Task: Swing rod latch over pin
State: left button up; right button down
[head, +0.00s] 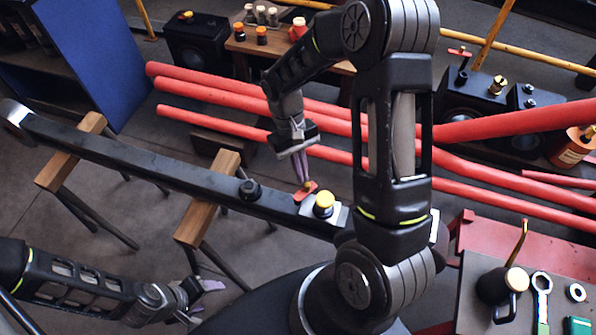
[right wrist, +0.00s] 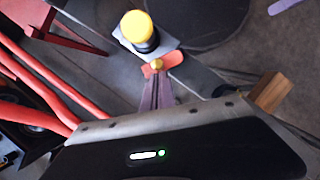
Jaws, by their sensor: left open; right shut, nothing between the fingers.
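The long dark rod (head: 150,163) lies across wooden-topped trestles. Near its right end sits a small red latch (head: 309,188), which also shows in the right wrist view (right wrist: 174,62) with a small brass knob (right wrist: 156,64) on it. Beside the latch, a yellow-capped fitting (head: 324,203) stands on a pale plate; it shows in the right wrist view too (right wrist: 138,26). My right gripper (head: 304,184) is shut and empty, its purple fingertips at the latch; I cannot tell whether they touch it. My left gripper (head: 207,286) is open and empty, low at the left. I cannot make out the pin for certain.
A black knob (head: 250,189) stands on the rod left of the latch. Red pipes (head: 210,119) run behind the rod. A bench (head: 462,290) with an oil can (head: 499,287) and wrench (head: 541,287) stands at the right. A blue cabinet panel (head: 110,50) stands at the left.

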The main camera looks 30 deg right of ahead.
aim_at(313, 186)
jog(key=m, duration=0.2)
jog(key=s+d+m+y, duration=0.1)
jog(key=m, duration=0.1)
jog(key=s+m+y, duration=0.1)
jog(key=shift+d+m+t, duration=0.15)
jog(key=shift+m+t, duration=0.25)
jog(key=m, duration=0.1)
jog(key=s+m, duration=0.1)
jog(key=shift+s+d+m+t+y, duration=0.1)
jog(key=shift+m+t+y, duration=0.2)
jog(key=shift+y, duration=0.1)
jog(key=shift+s+m+t+y+p, duration=0.25)
jog(key=shift+s+m, duration=0.1)
jog(key=shift+m, duration=0.5)
jog(key=shift+s+m+t+y+p, duration=0.15)
jog(key=shift+s+m+t+p, duration=0.15)
jog(key=shift+m, duration=0.55)
